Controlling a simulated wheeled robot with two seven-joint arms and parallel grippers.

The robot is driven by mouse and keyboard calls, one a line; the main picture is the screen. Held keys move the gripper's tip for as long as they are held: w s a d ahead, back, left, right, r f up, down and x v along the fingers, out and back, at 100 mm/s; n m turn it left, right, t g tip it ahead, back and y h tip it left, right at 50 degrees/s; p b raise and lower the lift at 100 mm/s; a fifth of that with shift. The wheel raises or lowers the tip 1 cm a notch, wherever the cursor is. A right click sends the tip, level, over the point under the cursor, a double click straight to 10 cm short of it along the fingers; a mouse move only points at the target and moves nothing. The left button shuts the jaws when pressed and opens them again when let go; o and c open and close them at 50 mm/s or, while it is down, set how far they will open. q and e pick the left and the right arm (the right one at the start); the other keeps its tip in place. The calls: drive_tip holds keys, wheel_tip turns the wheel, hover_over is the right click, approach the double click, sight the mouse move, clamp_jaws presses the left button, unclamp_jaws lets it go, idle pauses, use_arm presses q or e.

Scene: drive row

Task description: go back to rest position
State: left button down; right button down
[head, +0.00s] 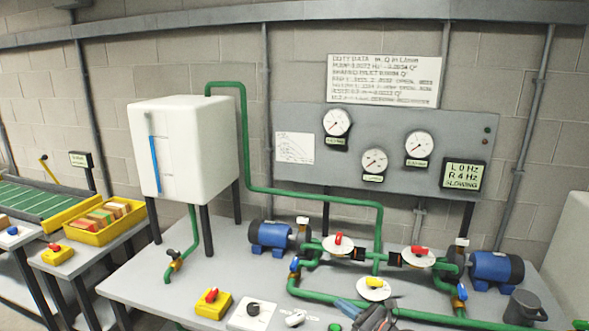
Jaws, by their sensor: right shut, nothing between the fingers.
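My right gripper (366,314) shows at the bottom edge, right of centre. It is shut with nothing between its fingers. It is over the front part of the grey bench (140,283), just below a white disc with a yellow handle (374,283). A green button (334,327) lies just left of it. Most of the right arm is below the picture. My left gripper is not in view.
Green pipes (320,296), two blue motors (271,236) (497,268) and red-handled discs (338,243) stand behind the gripper. A dark mug (524,308) is at right. A red-knobbed yellow box (212,303) and a black-knob box (251,313) are to the left. The display (464,175) shows low Hz values.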

drive_tip(key=s+d+f+m+t+h, duration=0.2)
drive_tip(key=s+d+m+h, duration=0.5)
drive_tip(key=m, duration=0.9)
drive_tip(key=s+d+f+m+t+h, duration=0.1)
drive_tip(key=s+d+f+m+h, duration=0.25)
drive_tip(key=s+m+h, duration=0.85)
drive_tip(key=s+a+f+m+g+y, duration=0.1)
drive_tip(key=s+f+m+g+y, duration=0.25)
drive_tip(key=s+m+g, duration=0.55)
drive_tip(key=s+a+f+m+g+y, duration=0.25)
drive_tip(key=s+f+m, duration=0.3)
drive_tip(key=s, duration=0.75)
drive_tip(key=w+f+g, duration=0.1)
drive_tip(key=w+f, duration=0.2)
drive_tip(key=f, duration=1.8)
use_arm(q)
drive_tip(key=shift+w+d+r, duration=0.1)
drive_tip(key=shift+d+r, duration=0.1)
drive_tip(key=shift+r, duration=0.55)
use_arm(e)
drive_tip(key=s+f, duration=0.4)
drive_tip(key=f, duration=0.9)
drive_tip(key=s+a+f+g, duration=0.1)
drive_tip(key=s+f, duration=0.3)
drive_tip(key=f, duration=0.9)
drive_tip(key=shift+s+a, duration=0.15)
drive_tip(key=shift+s, duration=0.05)
